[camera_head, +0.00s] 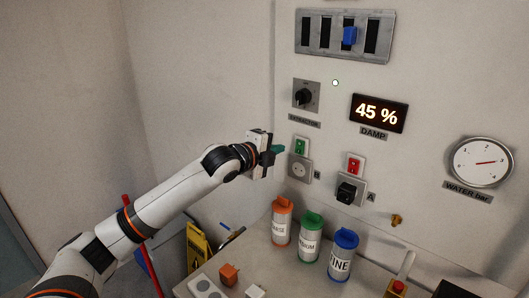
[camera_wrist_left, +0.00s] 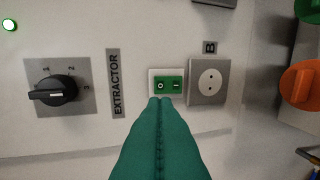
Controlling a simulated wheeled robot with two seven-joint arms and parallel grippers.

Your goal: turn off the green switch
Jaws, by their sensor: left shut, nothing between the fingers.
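The green switch (camera_head: 301,146) is a small green rocker in a white plate on the wall, above a socket marked B. It also shows in the left wrist view (camera_wrist_left: 168,85), with its "O" and "I" marks visible. My left gripper (camera_head: 278,149) has its teal fingers shut and empty, just left of the switch in the head view. In the left wrist view the fingertips (camera_wrist_left: 160,101) lie at the lower edge of the switch plate. I cannot tell whether they touch it. My right gripper is not in view.
The extractor knob (camera_head: 304,96) is above the switch. A red switch (camera_head: 354,165) is to the right, above a black plug (camera_head: 347,192). Orange (camera_head: 281,222), green (camera_head: 310,237) and blue (camera_head: 342,255) lidded canisters stand on the counter below. The DAMP display (camera_head: 379,113) reads 45 %.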

